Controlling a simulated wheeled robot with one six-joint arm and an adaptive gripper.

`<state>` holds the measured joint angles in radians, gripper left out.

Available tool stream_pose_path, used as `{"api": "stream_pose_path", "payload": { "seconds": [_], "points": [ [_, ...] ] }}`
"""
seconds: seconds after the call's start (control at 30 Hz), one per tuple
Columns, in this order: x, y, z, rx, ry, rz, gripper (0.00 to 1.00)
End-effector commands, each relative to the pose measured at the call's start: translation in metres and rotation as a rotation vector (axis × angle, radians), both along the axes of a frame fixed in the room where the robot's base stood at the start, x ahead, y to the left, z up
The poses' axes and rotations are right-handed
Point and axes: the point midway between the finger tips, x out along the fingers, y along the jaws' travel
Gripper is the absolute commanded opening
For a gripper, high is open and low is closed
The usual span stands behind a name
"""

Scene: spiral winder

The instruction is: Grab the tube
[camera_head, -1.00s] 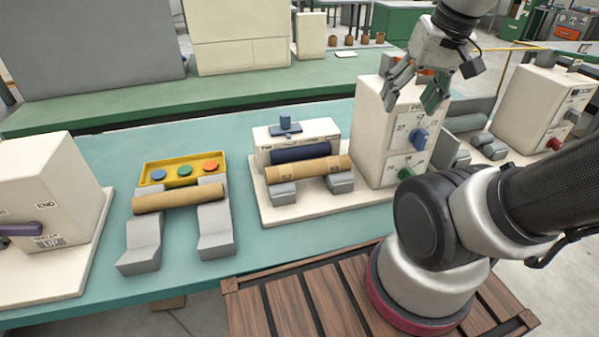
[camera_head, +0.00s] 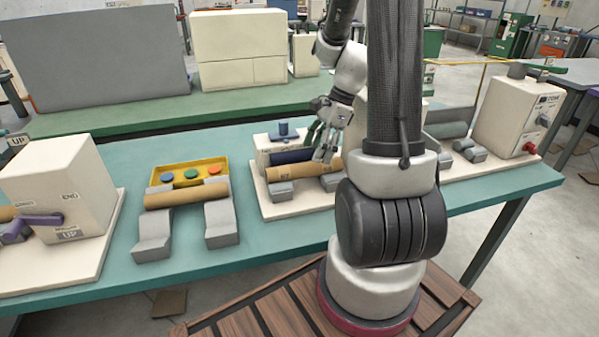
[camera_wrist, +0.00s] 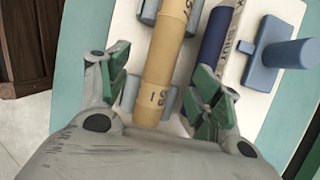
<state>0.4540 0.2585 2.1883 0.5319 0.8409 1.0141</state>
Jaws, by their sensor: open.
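A tan cardboard tube (camera_head: 296,173) with dark printed marks lies across grey rests on the middle machine, in front of a dark blue roller (camera_head: 290,156). My gripper (camera_head: 321,146) is at the tube's right part, fingers pointing down. In the wrist view the tube (camera_wrist: 164,62) runs between the two spread green-padded fingers, with visible room on both sides. The gripper is open and holds nothing. I cannot tell how far above the tube it is. A second tan tube (camera_head: 187,194) lies on two grey supports to the left, by a yellow button panel (camera_head: 222,164).
A blue handle (camera_head: 284,131) stands up behind the roller, to the right of the fingers in the wrist view. My arm hides most of the cream control box behind it. Another cream machine (camera_head: 45,180) stands at left. The teal table (camera_head: 275,240) is clear at its front.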

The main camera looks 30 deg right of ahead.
Motion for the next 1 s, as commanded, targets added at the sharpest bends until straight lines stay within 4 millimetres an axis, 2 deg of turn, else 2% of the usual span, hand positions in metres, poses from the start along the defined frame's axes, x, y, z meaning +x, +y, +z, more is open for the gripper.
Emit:
{"api": "stream_pose_path", "payload": {
  "seconds": [0.33,0.43,0.67,0.93,1.0],
  "points": [
    [0.007,0.013,-0.048,0.0,0.001,0.005,0.65],
    [0.007,0.016,-0.055,-0.001,0.0,0.004,0.65],
    [0.008,0.016,-0.056,-0.001,-0.002,0.005,0.65],
    [0.008,0.016,-0.055,-0.002,-0.003,0.005,0.16],
    [0.008,0.016,-0.055,-0.002,-0.003,0.005,0.15]
  ]
}}
